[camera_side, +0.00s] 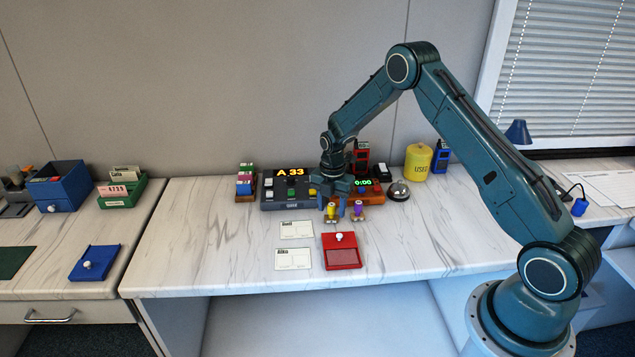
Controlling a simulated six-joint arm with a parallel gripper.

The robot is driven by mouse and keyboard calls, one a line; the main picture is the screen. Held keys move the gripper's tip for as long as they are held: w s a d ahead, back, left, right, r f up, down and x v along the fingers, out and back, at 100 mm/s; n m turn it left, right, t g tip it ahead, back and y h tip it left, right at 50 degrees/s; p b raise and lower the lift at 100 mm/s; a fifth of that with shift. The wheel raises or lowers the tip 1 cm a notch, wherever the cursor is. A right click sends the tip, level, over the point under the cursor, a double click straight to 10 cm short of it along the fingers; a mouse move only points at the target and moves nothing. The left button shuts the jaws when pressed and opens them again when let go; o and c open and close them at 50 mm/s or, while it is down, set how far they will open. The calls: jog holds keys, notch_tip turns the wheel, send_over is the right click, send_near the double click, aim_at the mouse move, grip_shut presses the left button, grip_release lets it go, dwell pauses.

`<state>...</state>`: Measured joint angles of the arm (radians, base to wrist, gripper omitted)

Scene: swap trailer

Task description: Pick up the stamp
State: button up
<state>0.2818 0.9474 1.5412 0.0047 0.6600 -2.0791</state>
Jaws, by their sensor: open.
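My gripper (336,205) points down over the table, open, with its fingers around or just above a small stamp with a yellow top (329,212). I cannot tell whether the fingers touch it. A second small stamp with a purple top (358,210) stands just to the right, close to the right finger. A red ink pad box (341,258) with a white knob lies nearer the table's front edge. Two white cards, an upper one (296,230) and a lower one (292,259), lie flat to its left.
A dark console (283,203) with a lit display and an orange-brown timer box (374,187) stand behind my gripper. A silver bell (398,190) and a yellow canister (417,162) are right of them. The marble table (200,235) is clear at left.

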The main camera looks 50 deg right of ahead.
aim_at(332, 204)
grip_shut()
jog(key=shift+r, duration=0.15)
notch_tip(332, 204, up, 20)
dwell(0.9)
dwell(0.4)
